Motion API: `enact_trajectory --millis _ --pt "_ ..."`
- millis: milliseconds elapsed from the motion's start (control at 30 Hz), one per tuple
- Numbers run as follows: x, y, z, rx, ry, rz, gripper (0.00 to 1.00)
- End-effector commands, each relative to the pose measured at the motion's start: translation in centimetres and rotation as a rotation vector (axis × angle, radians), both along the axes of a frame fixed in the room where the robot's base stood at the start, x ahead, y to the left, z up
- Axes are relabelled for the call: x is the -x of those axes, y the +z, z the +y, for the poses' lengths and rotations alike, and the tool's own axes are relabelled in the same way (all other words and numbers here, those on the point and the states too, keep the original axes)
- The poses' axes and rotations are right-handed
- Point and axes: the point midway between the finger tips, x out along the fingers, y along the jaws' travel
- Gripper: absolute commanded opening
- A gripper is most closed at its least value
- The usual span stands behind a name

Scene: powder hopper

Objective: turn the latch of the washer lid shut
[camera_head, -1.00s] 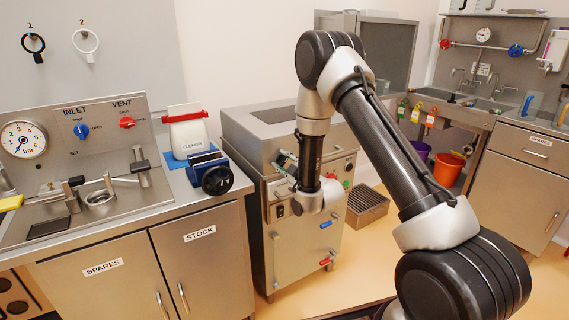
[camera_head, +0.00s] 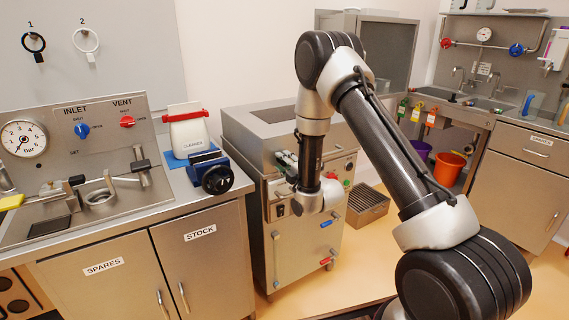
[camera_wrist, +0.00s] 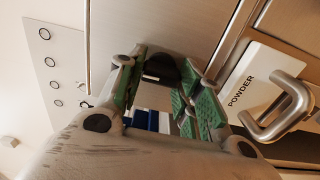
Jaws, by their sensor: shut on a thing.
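The washer (camera_head: 305,245) is the steel cabinet in the middle of the head view, and its lid (camera_head: 262,122) looks lowered on top. My gripper (camera_head: 285,160) is at the washer's upper front edge, below the lid. In the wrist view my gripper (camera_wrist: 165,88) has its green-padded fingers around a small black knob (camera_wrist: 163,69), which appears to be the latch handle. The gripper is shut on it. The latch's base and exact angle are hidden by the fingers; in the head view my gripper and forearm cover the latch.
A powder label (camera_wrist: 245,88) and a metal pull handle (camera_wrist: 285,108) are close to the right finger in the wrist view. The counter with a blue clamp (camera_head: 210,172) and cleaner bag (camera_head: 188,132) stands left of the washer. A grated tray (camera_head: 367,207) lies on the floor right of it.

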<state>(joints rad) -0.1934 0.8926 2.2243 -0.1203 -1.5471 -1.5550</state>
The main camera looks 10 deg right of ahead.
Motion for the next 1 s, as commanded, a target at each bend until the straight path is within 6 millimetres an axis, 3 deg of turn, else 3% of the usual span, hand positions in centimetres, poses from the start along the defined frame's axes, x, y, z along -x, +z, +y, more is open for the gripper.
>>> enact_trajectory --millis 533,567,667,1000 --pt "0.08 -0.14 0.07 0.022 0.002 -0.004 0.12" --pt "0.07 -0.14 0.08 0.022 0.002 -0.004 0.41" --pt "0.06 -0.12 0.07 0.022 0.002 -0.004 0.57" --pt "0.21 -0.07 -0.06 0.021 0.0 -0.005 0.57"
